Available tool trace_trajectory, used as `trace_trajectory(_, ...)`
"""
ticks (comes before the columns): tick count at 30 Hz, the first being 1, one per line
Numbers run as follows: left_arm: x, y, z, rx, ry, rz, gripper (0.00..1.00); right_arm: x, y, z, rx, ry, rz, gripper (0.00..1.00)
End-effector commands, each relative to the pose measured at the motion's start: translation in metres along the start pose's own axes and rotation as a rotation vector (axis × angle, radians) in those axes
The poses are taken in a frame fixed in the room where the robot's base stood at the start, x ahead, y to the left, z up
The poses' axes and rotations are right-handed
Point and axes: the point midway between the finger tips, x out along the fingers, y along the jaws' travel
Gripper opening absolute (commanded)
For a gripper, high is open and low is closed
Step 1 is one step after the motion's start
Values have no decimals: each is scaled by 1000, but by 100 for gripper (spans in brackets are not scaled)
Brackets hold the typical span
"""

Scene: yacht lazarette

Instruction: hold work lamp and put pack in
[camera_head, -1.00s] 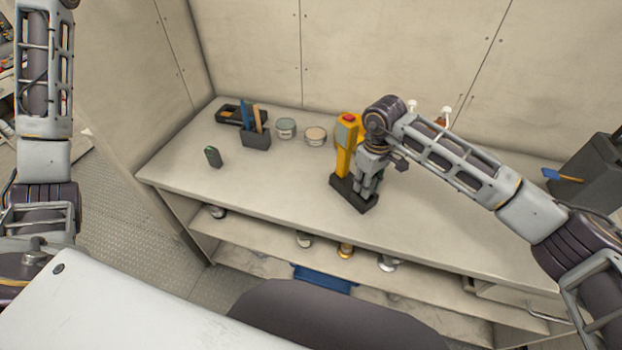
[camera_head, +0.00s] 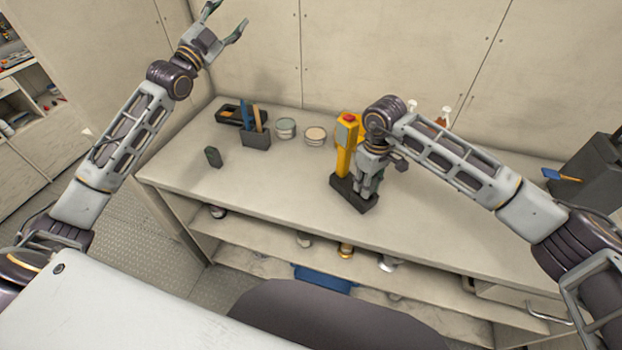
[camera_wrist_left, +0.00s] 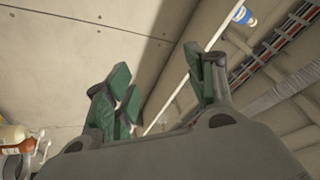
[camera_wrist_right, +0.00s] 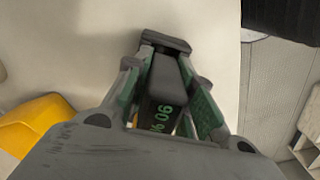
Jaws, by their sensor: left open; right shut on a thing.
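The yellow work lamp (camera_head: 343,158) with a red top and a black base (camera_head: 350,194) stands upright on the bench. My right gripper (camera_head: 368,190) is shut on a dark part just right of its yellow post. In the right wrist view a dark bar with green lettering (camera_wrist_right: 165,85) sits between my right fingers; where it joins the lamp is hidden. A small dark block, probably the pack (camera_head: 213,157), lies on the bench to the left. My left gripper (camera_head: 227,17) is open and empty, raised near the back wall; its spread fingers show in the left wrist view (camera_wrist_left: 160,100).
A dark holder (camera_head: 256,141) with blue and tan tools, a black tray (camera_head: 232,118) and two round tins (camera_head: 286,130) stand at the back left. A dark box (camera_head: 590,178) is far right. The bench (camera_head: 270,185) is clear between pack and lamp.

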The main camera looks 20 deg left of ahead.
Motion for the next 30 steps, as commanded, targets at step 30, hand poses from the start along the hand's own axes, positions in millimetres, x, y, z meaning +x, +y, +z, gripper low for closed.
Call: trace_trajectory(30, -148, 327, -58, -732, -60, 426, 55, 0, 0, 0, 0, 1, 0, 0)
